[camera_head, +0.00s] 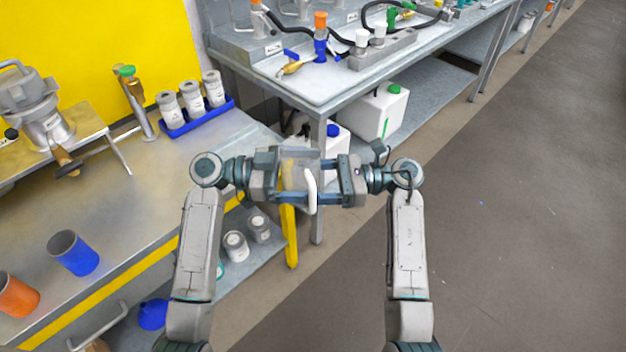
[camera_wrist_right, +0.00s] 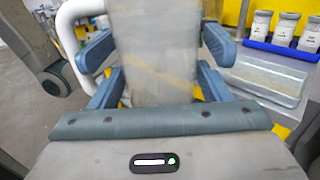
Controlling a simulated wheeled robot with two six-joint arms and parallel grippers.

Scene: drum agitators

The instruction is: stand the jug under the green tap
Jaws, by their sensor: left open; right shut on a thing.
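A clear jug (camera_head: 299,172) with a white handle hangs in the air between my two grippers, in front of the benches. My right gripper (camera_head: 325,181) is shut on the jug. My left gripper (camera_head: 286,176) is open and faces it closely from the left; I cannot tell whether it touches. In the right wrist view the jug (camera_wrist_right: 160,70) fills the middle between blue fingers, handle at left. A green-topped brass fitting (camera_head: 127,76) stands on a post on the left bench. Another green fitting (camera_head: 392,17) is on the far bench. I cannot tell which is the tap.
Blue (camera_head: 74,254) and orange (camera_head: 17,296) cups stand nearer. The far bench (camera_head: 335,83) carries hoses and fittings, with white canisters (camera_head: 376,112) below. The floor (camera_head: 510,200) at right is clear.

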